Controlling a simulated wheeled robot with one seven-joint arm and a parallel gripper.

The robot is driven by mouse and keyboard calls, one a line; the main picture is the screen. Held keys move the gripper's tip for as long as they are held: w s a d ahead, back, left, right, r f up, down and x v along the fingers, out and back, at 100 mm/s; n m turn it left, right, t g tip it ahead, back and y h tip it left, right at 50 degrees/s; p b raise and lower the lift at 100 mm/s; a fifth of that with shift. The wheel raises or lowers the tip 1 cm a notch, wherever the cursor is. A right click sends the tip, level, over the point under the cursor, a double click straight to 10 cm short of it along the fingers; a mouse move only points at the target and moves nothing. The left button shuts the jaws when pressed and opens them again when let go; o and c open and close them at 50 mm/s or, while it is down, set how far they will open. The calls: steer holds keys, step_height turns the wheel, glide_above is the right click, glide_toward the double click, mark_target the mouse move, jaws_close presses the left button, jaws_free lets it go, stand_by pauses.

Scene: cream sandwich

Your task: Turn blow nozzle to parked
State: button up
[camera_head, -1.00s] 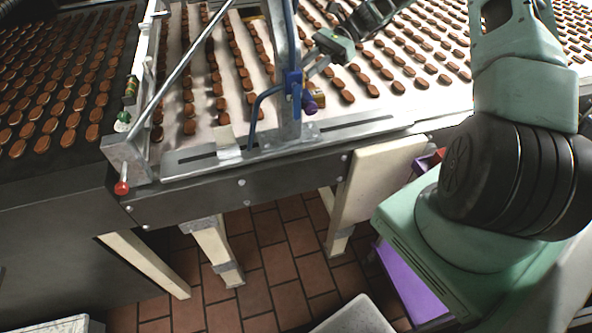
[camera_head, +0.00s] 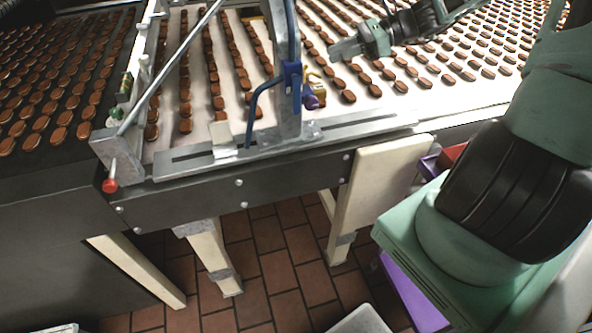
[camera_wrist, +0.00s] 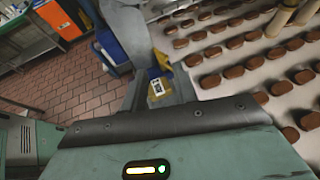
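The blow nozzle appears to be the small fitting with a purple end (camera_head: 312,97) and a yellow part (camera_head: 316,77), beside the blue clamp (camera_head: 292,74) on the grey upright.
Rows of brown sandwich biscuits (camera_head: 400,87) lie on the pale belt under my arm. A blue bent tube (camera_head: 256,104) and a diagonal grey rod (camera_head: 178,60) stand left of the nozzle. A red-knobbed lever (camera_head: 110,185) is at the frame's left end.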

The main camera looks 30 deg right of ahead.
steer(key=b+v, duration=0.2)
steer(key=v, duration=0.8)
steer(key=s+a+f+n+g+h+b, duration=0.1)
steer(key=s+a+f+n+g+h, duration=0.1)
steer(key=a+n, duration=0.7)
steer(key=s+a+f+n+g+h+b, duration=0.1)
steer(key=s+a+f+n+h+b, duration=0.1)
steer(key=s+a+f+n+h, duration=0.3)
steer(key=s+a+f+n+g+h+b, duration=0.2)
steer(key=s+a+f+n, duration=0.3)
steer(key=a+n, duration=0.9)
steer(key=shift+s+a+g+h, duration=0.3)
steer(key=shift+s+a+h, duration=0.65)
steer(key=shift+a, duration=1.3)
